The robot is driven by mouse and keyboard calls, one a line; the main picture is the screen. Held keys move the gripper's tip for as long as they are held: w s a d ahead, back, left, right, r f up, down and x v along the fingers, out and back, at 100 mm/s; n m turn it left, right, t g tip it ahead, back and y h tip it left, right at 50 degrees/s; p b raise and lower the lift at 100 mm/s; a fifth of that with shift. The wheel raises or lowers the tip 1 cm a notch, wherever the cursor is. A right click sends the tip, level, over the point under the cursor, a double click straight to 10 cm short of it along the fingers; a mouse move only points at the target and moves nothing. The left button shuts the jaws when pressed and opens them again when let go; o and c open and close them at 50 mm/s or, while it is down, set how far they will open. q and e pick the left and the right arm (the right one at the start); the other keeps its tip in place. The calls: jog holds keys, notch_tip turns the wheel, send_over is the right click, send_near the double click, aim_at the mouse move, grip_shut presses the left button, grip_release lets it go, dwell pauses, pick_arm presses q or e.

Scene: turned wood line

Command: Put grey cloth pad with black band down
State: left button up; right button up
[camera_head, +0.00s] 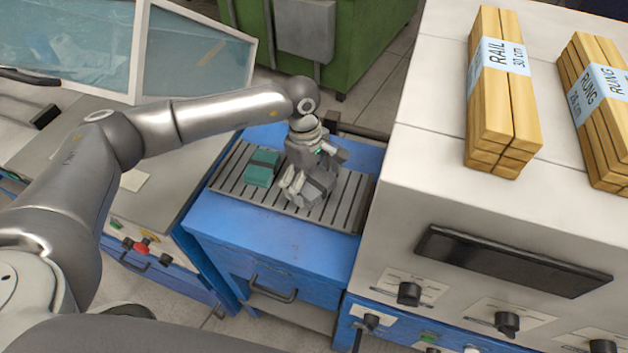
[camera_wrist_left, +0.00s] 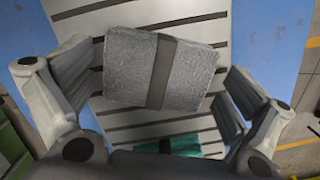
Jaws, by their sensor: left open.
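The grey cloth pad with a black band (camera_wrist_left: 125,68) lies on the slatted top (camera_wrist_left: 205,14) in the left wrist view, between the fingers of my left gripper (camera_head: 307,188). That gripper is open, with a finger on each side of the pad. The left finger is close to the pad's edge; I cannot tell if they touch. A gap shows at the right finger. In the head view the gripper mostly hides the pad. A green pad with a dark band (camera_head: 261,169) lies on the same slats, left of the gripper; it also shows in the left wrist view (camera_wrist_left: 185,146).
The slatted top (camera_head: 341,205) sits on a blue cabinet (camera_head: 262,243). A taller grey-white machine (camera_head: 420,180) stands close on the right, bearing bundles of wooden rails (camera_head: 495,100) and rungs (camera_head: 598,110). A green container (camera_head: 350,45) stands behind. Slats in front of the green pad are clear.

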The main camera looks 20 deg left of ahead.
aim_at(308, 179)
pick_arm(q)
notch_tip(308, 179, up, 12)
jog(key=a+b, duration=0.1)
jog(key=b, duration=0.1)
jog(key=shift+w+a+f+b, duration=0.2)
jog(key=shift+w+a+b, duration=0.1)
jog(key=shift+w, duration=0.05)
